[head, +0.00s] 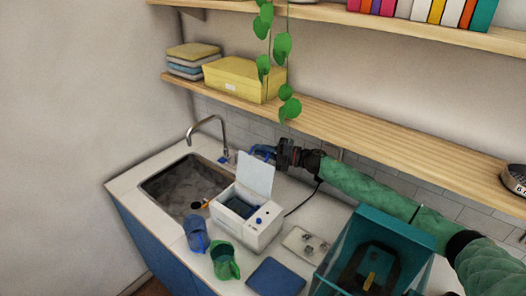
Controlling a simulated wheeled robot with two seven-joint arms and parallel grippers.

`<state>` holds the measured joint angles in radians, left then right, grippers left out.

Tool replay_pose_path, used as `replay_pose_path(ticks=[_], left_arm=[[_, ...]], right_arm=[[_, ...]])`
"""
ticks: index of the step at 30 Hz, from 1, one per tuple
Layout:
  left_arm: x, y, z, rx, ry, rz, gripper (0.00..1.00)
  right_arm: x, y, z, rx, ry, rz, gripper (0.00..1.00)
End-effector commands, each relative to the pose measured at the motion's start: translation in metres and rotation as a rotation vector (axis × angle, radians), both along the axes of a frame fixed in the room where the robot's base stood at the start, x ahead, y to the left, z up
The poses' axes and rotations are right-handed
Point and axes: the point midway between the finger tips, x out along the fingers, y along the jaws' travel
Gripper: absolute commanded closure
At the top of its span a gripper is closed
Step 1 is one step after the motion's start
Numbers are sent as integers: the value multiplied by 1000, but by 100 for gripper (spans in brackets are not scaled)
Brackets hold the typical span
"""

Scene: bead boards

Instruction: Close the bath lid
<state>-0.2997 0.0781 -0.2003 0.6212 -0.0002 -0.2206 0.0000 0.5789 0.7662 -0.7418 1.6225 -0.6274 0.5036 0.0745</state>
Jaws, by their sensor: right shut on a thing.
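The bath is a small white box (262,236) with a blue knob on its front, standing on the counter right of the sink. Its white lid (257,178) is up, nearly upright at the back of the box, and the dark basin inside shows. My right gripper (263,153) reaches in from the right, behind the lid's upper edge. It is shut at the lid's top edge; the lid partly hides the fingertips. My left gripper is not in view.
A sink (185,185) with a tap lies left. A blue cup (196,234), green mug (223,262) and blue mat (275,277) are in front. A tray of small parts (305,244) and teal box (345,262) stand right. A wooden shelf (370,138) runs above my arm.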

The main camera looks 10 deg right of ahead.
Motion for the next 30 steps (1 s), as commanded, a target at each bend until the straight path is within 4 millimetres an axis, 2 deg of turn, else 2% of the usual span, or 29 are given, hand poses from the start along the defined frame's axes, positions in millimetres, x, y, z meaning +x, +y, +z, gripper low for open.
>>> replay_pose_path(ticks=[8, 17, 24, 30], left_arm=[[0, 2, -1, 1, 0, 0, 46], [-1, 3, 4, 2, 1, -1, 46], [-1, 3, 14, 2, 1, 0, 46], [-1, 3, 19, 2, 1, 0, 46]], right_arm=[[-14, 17, 7, 1, 1, 1, 100], [-37, 46, 12, 1, 4, 2, 100], [-51, 65, 12, -120, -92, 2, 100], [-57, 73, 9, -174, -134, 1, 100]])
